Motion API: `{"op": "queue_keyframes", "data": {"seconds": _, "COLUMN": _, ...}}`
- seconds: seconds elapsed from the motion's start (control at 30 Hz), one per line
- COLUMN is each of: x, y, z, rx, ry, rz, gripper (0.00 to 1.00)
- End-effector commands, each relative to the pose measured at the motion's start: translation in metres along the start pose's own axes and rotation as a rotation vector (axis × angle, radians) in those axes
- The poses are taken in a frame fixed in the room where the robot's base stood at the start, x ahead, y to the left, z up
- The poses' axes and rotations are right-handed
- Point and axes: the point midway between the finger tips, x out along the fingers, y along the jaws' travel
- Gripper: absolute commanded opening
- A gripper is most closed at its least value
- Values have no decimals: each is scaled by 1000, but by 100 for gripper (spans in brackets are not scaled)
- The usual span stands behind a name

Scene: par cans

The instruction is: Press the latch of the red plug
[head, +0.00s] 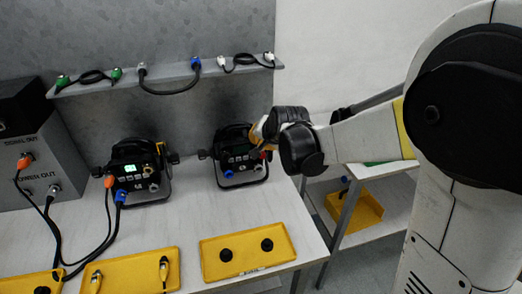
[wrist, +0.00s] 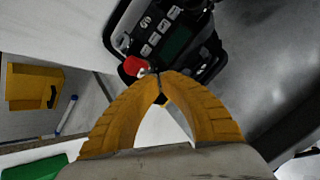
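The red plug (wrist: 136,66) sits at the edge of the right black par can's control panel (wrist: 172,36) in the wrist view. A small pale part shows on the plug beside my fingertips. The plug is small and partly covered in the head view (head: 262,155). My gripper (wrist: 160,76) has its yellow fingers drawn together at the tips, with nothing seen between them. The tips are just right of the plug; I cannot tell whether they touch it. In the head view my gripper (head: 257,133) is at the right par can (head: 226,160). The latch is not clear.
Another par can (head: 140,172) with orange and blue plugs stands to the left. Yellow trays (head: 222,276) lie along the table's front. A shelf with cables (head: 170,80) runs behind. A lower side table holds a yellow bin (head: 368,213).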

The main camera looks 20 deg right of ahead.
Motion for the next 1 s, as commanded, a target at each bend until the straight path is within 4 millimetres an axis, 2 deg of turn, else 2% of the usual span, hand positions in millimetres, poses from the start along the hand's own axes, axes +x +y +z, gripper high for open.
{"op": "queue_keyframes", "data": {"seconds": 1.0, "x": 5, "y": 4, "z": 4, "rx": 0, "ry": 0, "rz": 0, "gripper": 0}}
